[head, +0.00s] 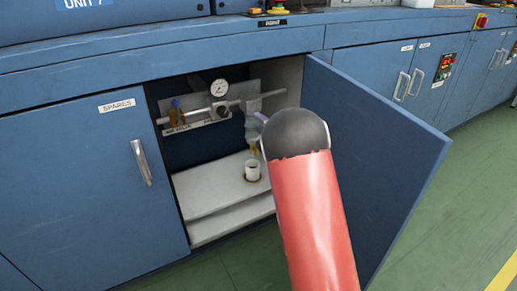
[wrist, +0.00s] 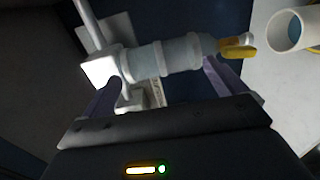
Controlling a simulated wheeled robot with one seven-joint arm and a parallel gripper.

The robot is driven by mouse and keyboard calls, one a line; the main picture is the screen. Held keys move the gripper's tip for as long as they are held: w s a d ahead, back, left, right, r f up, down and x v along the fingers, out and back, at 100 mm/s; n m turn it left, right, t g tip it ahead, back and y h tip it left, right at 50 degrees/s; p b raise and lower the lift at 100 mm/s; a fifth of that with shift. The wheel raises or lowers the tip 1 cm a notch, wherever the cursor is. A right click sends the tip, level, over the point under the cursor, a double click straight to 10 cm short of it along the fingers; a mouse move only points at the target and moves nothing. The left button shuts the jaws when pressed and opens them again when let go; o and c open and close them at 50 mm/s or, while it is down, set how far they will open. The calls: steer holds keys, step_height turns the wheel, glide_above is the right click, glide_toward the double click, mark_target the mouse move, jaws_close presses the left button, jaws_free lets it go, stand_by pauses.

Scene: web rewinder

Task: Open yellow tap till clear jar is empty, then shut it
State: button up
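The clear jar (head: 252,132) hangs upright under the pipework inside the open cabinet. In the wrist view the clear jar (wrist: 180,56) lies across the picture, greyish; I cannot tell its liquid level. The yellow tap (wrist: 236,49) is at its lower end, and shows small in the head view (head: 254,149). A white cup (head: 252,171) stands below it, also in the wrist view (wrist: 286,31). My gripper (wrist: 162,72) has its two purple-grey fingers wide apart in front of the jar, one near each end. The right finger is close to the tap; contact cannot be told.
The open blue door (head: 375,150) stands to the right of my arm. A pressure gauge (head: 219,88) and a smaller amber bowl (head: 177,117) are on the pipework at left. A white shelf (head: 205,193) lies below. The closed SPARES door (head: 85,190) is at left.

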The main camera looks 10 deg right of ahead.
mark_target(253, 101)
steer(key=shift+t+y, duration=0.3)
steer(key=r, duration=0.8)
steer(key=shift+w+a+r, duration=0.25)
steer(key=shift+r, duration=0.05)
steer(key=c, duration=0.5)
steer(key=shift+o, duration=0.2)
steer(key=shift+r, duration=0.6)
steer(key=shift+p, duration=0.3)
